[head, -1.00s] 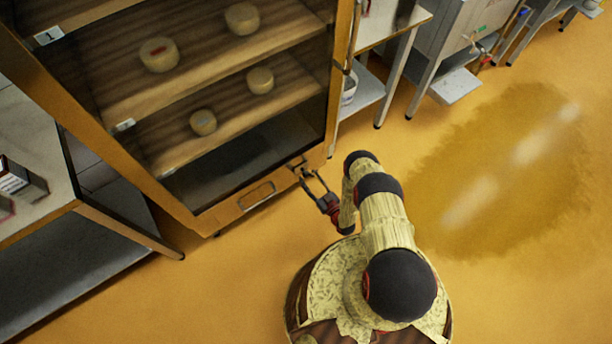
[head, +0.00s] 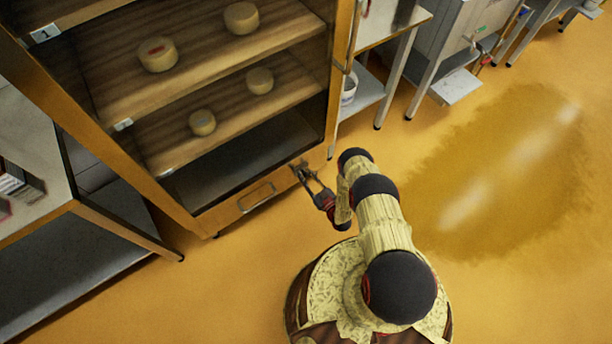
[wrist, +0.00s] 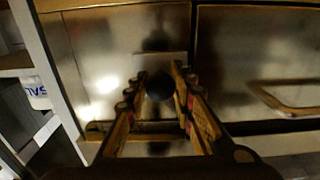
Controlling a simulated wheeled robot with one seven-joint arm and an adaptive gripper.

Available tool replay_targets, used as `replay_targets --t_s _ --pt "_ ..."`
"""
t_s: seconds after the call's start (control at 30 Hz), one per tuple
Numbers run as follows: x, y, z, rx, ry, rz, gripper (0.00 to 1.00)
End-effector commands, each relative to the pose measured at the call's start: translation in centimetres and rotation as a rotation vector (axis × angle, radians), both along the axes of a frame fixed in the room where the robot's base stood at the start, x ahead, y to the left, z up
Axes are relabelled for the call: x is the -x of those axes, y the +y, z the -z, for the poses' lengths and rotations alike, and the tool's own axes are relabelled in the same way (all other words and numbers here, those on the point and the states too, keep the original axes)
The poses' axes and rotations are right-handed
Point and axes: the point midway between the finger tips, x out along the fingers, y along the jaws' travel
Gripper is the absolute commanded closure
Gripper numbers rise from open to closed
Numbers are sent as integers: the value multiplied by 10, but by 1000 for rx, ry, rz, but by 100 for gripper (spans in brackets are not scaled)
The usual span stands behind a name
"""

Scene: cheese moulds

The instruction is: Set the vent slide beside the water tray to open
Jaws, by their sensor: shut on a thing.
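The vent slide's dark round knob (wrist: 159,87) sits between the fingertips of my gripper (wrist: 160,96) in the wrist view. My gripper is shut on it. A pale plate (wrist: 160,60) shows behind the knob on the metal front. In the head view my gripper (head: 299,170) is at the lower right of the cabinet front, and the knob is too small to make out there. The water tray (head: 256,197) is the low drawer front to the left of my gripper. Its bar handle (wrist: 285,102) shows at the right in the wrist view. The slide's exact position cannot be told.
The wooden cabinet (head: 178,205) holds several cheeses on shelves above the tray. A metal table (head: 100,222) stands to its left, another (head: 400,60) to its right. A wet patch (head: 500,180) lies on the floor at right; floor in front is clear.

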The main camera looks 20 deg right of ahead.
Motion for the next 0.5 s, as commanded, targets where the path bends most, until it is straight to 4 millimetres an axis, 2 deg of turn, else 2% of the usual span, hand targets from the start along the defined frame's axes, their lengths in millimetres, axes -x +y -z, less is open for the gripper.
replay_targets --t_s 0.3,0.5 --pt "0 0 0 0 0 -1 99" --pt "0 0 0 0 0 -1 100"
